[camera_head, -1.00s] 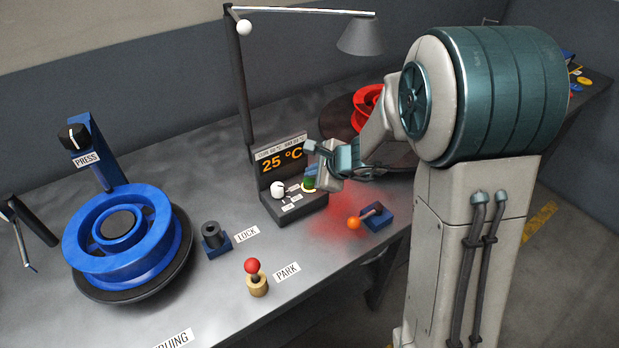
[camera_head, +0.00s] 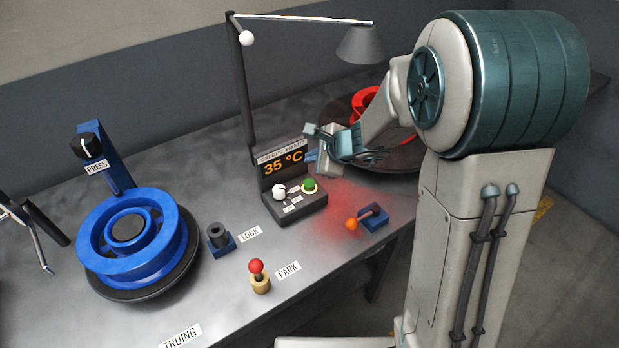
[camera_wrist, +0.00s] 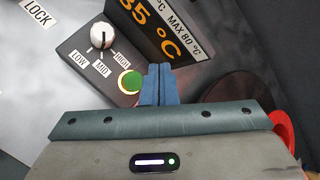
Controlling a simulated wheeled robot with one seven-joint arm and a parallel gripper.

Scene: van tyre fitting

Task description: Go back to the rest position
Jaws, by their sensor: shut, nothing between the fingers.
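My gripper (camera_head: 311,155) is above the bench, just behind and right of the green button in the head view, apart from it. In the wrist view its blue fingers (camera_wrist: 159,84) are together with nothing between them. The control box (camera_head: 297,205) has a white knob (camera_head: 280,191), a green button (camera_head: 310,185) and a display (camera_head: 283,163) reading 35 °C. In the wrist view the knob (camera_wrist: 102,36) has its mark towards MID, and the green button (camera_wrist: 131,81) is just left of my fingertips.
A red wheel (camera_head: 367,103) is behind my arm. A lamp (camera_head: 361,45) stands over the bench. An orange-tipped lever (camera_head: 352,224), a red-topped PARK lever (camera_head: 256,267), a LOCK post (camera_head: 217,236) and a blue wheel (camera_head: 170,262) stand towards the front and left.

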